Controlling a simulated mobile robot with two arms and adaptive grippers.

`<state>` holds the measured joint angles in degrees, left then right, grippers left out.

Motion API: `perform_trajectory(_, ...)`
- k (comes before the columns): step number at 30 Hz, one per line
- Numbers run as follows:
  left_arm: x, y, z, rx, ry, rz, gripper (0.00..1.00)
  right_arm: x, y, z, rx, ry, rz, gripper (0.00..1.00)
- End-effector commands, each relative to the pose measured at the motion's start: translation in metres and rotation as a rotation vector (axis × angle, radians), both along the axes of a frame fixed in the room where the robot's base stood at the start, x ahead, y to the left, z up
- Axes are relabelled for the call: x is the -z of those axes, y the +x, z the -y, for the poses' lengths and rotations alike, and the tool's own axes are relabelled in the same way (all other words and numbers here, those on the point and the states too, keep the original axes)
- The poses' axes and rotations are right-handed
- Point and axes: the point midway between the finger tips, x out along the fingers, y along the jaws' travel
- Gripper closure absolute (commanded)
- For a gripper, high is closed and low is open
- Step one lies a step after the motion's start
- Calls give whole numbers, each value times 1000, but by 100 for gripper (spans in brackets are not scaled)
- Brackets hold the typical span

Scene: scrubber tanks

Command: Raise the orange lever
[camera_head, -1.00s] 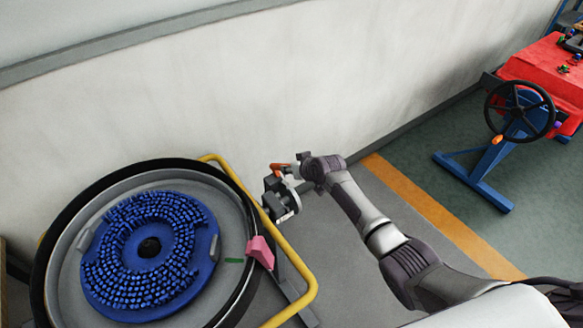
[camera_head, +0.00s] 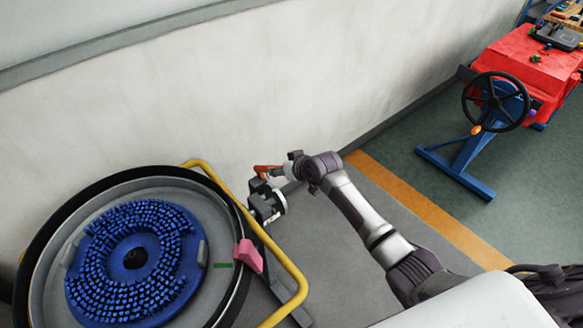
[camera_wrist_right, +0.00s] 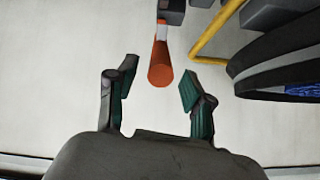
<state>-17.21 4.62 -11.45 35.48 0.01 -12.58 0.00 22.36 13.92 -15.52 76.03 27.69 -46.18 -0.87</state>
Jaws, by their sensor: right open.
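The orange lever (camera_head: 267,169) sticks out from a dark valve-like fitting (camera_head: 264,202) beside the yellow rail, near the wall. In the right wrist view the orange lever (camera_wrist_right: 160,64) points toward my gripper, its rounded end between and slightly beyond the fingertips. My right gripper (camera_head: 287,166) is just right of the lever in the head view. In the wrist view my right gripper (camera_wrist_right: 155,88) is open, with a finger on each side of the lever and a visible gap to both. It holds nothing. My left gripper is not in view.
A round tank (camera_head: 232,178) with a blue bristled brush disc (camera_head: 95,255) and a pink block (camera_head: 248,256) stands at left. A yellow rail (camera_head: 290,268) curves around it. The wall (camera_head: 250,90) is close behind. A handwheel (camera_head: 496,101) on a blue stand is farther right.

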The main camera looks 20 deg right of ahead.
Motion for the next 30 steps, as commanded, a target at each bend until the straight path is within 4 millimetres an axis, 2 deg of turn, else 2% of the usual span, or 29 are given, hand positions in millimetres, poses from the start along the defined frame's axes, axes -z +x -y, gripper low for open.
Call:
perform_trajectory(6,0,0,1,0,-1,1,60,-27,-30,11,-1,-2,3,48)
perform_trajectory(12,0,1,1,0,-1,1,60,-42,-46,16,0,0,0,48)
perform_trajectory(30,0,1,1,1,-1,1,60,-44,-49,17,1,-1,-1,48)
